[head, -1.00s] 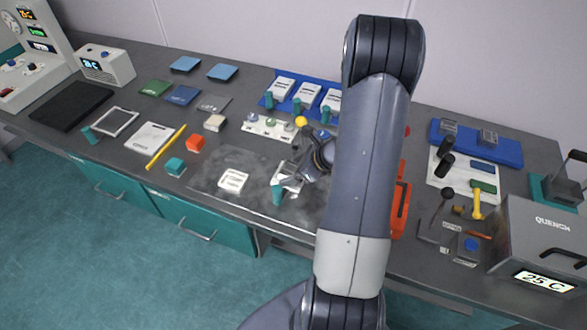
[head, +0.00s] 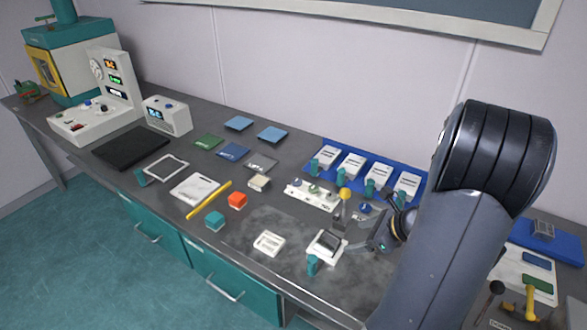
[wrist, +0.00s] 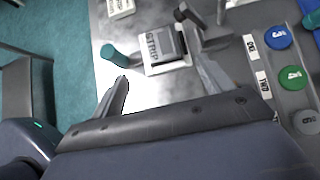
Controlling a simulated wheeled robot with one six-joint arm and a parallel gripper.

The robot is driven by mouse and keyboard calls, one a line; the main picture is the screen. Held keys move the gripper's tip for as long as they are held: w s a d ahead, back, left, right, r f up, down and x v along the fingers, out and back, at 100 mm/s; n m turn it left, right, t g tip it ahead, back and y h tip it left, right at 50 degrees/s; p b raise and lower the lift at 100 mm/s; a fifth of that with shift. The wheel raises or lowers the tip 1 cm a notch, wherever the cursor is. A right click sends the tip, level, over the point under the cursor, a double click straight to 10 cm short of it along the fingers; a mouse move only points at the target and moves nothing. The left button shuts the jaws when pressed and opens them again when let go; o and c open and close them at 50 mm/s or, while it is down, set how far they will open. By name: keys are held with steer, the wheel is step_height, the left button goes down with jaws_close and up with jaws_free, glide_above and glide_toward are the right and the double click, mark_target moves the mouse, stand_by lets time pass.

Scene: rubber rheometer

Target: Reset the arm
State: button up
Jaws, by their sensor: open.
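My arm (head: 455,235) fills the right side of the head view. My gripper (head: 358,243) is low over the bench, partly hidden by its own links. In the wrist view my gripper (wrist: 168,88) has its two fingers spread apart with nothing between the tips. A white block labelled STRIP (wrist: 167,66) with a dark top lies just beyond the fingers. The same white block (head: 318,250) shows in the head view left of the gripper, with a teal handle (head: 312,266) at its front. Contact between finger and block cannot be told.
A yellow-knobbed lever (head: 343,194) stands close behind my gripper. A blue rack (head: 378,168) with white cards is behind it. A white plate with coloured knobs (head: 312,196) and a small white block (head: 269,243) are nearby. Bare grey bench lies between the small blocks.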

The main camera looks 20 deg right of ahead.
mark_target(330, 241)
steer(key=x, duration=1.1)
steer(key=shift+w+p, duration=0.2)
steer(key=shift+p, duration=0.2)
steer(key=shift+d+r, duration=0.15)
steer(key=shift+r, duration=0.35)
steer(key=shift+s+r, duration=0.1)
steer(key=shift+r, duration=0.2)
steer(key=shift+s+r, duration=0.1)
steer(key=shift+s, duration=0.9)
